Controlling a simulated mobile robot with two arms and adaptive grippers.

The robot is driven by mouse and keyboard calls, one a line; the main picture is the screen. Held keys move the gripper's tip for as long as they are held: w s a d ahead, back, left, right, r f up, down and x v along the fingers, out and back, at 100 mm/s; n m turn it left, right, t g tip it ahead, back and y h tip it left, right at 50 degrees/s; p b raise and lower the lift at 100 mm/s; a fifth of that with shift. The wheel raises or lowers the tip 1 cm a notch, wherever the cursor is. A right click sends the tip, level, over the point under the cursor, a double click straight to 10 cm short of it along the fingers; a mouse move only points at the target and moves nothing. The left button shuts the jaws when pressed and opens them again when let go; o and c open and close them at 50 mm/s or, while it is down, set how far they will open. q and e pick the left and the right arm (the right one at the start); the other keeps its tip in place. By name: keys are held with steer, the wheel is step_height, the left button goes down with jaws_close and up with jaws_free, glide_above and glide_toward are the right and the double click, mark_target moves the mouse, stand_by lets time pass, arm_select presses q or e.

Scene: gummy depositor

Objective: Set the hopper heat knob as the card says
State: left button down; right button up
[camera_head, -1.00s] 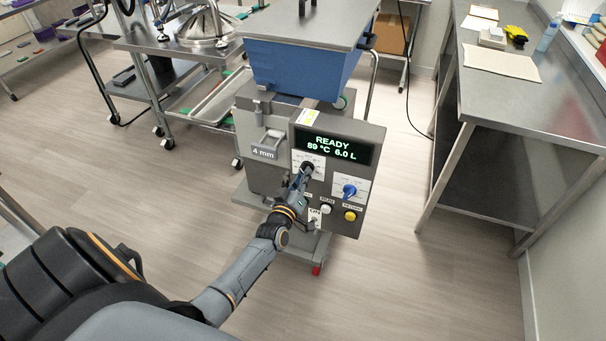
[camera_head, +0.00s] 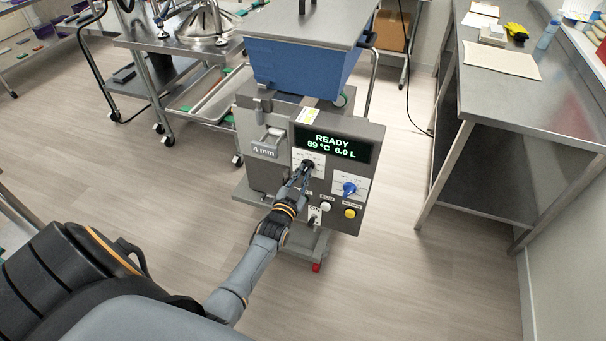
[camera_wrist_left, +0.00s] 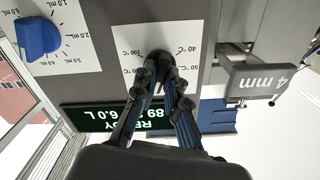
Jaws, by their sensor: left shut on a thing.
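The black hopper heat knob (camera_wrist_left: 159,57) sits on a white dial plate (camera_wrist_left: 125,42) marked in °C, upside down in the left wrist view. My left gripper (camera_wrist_left: 160,82) is shut on the knob, its fingers on either side; the gripper also shows in the head view (camera_head: 304,172). The fingers and knob hide part of the dial, so the pointer is not readable. The display (camera_head: 333,144) reads READY, 89 °C, 6.0 L. No card is clearly readable. My right gripper is not in view.
A blue knob (camera_head: 349,189) with an mL dial is right of the heat knob. Below are a white button (camera_head: 325,207) and a yellow button (camera_head: 350,213). The blue hopper (camera_head: 300,68) is above. A steel bench (camera_head: 500,100) stands right, with open floor between.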

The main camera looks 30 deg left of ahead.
arm_select(q)
steer(key=m, duration=0.3)
steer(key=m+b, duration=0.1)
steer(key=m, duration=0.1)
steer(key=shift+f+m, duration=0.2)
steer(key=shift+m, duration=0.2)
steer(key=m+b, duration=0.2)
steer(key=m, duration=0.3)
steer(key=shift+m+b, duration=0.3)
steer(key=shift+r+m, duration=0.1)
steer(key=shift+m, duration=0.2)
steer(key=c, duration=1.4)
jaws_free()
steer(key=shift+r, duration=0.1)
steer(key=v, duration=1.2)
steer(key=shift+s, duration=0.1)
